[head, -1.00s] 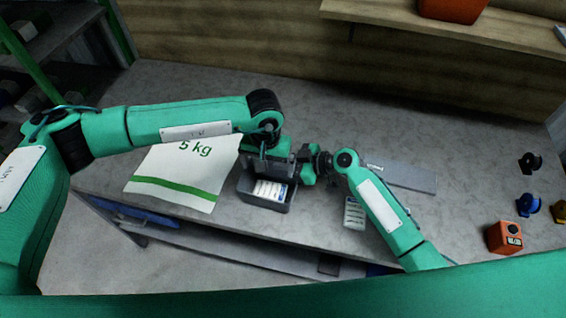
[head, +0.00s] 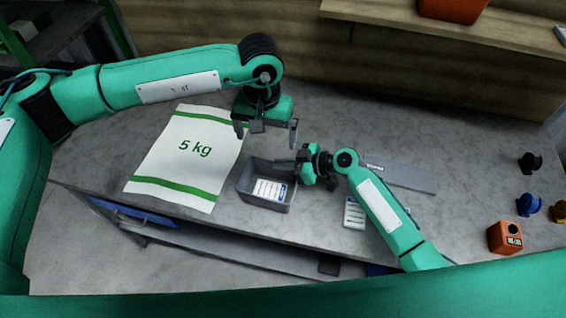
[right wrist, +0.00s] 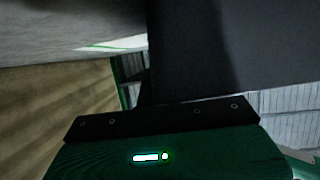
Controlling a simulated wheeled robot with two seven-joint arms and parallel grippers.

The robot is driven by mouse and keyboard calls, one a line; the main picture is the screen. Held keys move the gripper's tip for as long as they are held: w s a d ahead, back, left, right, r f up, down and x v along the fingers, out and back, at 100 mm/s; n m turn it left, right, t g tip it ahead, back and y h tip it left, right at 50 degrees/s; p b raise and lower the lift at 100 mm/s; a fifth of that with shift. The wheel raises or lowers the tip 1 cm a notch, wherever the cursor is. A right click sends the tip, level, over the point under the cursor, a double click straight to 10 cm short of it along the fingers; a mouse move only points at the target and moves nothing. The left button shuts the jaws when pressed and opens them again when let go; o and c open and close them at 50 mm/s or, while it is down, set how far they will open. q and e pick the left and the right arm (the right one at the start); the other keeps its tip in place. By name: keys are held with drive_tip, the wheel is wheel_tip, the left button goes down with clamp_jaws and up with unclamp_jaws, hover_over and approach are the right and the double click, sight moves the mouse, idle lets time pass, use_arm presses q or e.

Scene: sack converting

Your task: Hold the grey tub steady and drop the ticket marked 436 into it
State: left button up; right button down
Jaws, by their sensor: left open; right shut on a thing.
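The grey tub (head: 246,194) stands on the table at the middle of the head view. A white printed ticket (head: 268,189) lies inside it; its number is too small to read. My right gripper (head: 297,166) is shut on the tub's right wall; a dark grey surface, likely the tub (right wrist: 235,50), fills much of the right wrist view. My left gripper (head: 266,130) is open and empty, above and behind the tub, apart from it. Another white ticket (head: 353,214) lies on the table, partly hidden by my right arm.
A white sack marked 5 kg (head: 172,165) lies left of the tub. A flat grey plate (head: 405,178) lies behind my right forearm. An orange block (head: 504,238) and several small coloured pieces sit at the right. The table's back is clear.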

drive_tip(key=c, duration=1.5)
unclamp_jaws()
drive_tip(key=v, duration=1.2)
